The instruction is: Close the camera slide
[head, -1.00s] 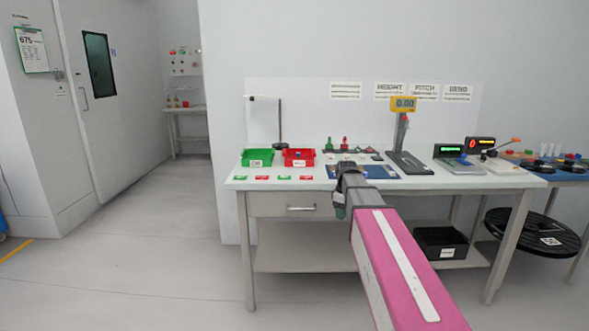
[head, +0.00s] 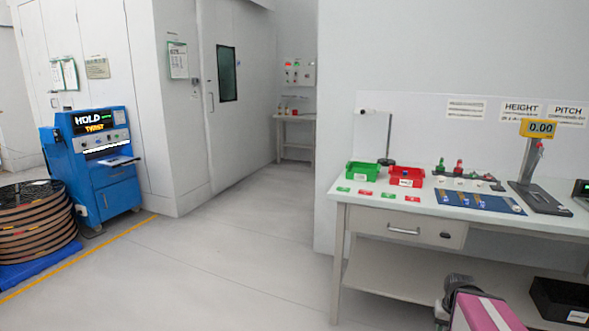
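I cannot make out for sure which thing is the camera slide. A thin dark stand (head: 388,140) with a short arm at its top stands at the back left of the workbench. A grey drawer front (head: 408,231) with a handle sits under the bench top and looks shut. My gripper (head: 443,314) is low at the bottom right, in front of the bench and apart from it. Its fingers are too small and dark to tell whether they are open or shut.
The workbench (head: 375,208) holds a green bin (head: 362,172), a red bin (head: 406,177) and a height gauge (head: 537,128). A blue machine (head: 106,200) stands at the left beside stacked reels (head: 36,225). The floor (head: 220,260) between is clear.

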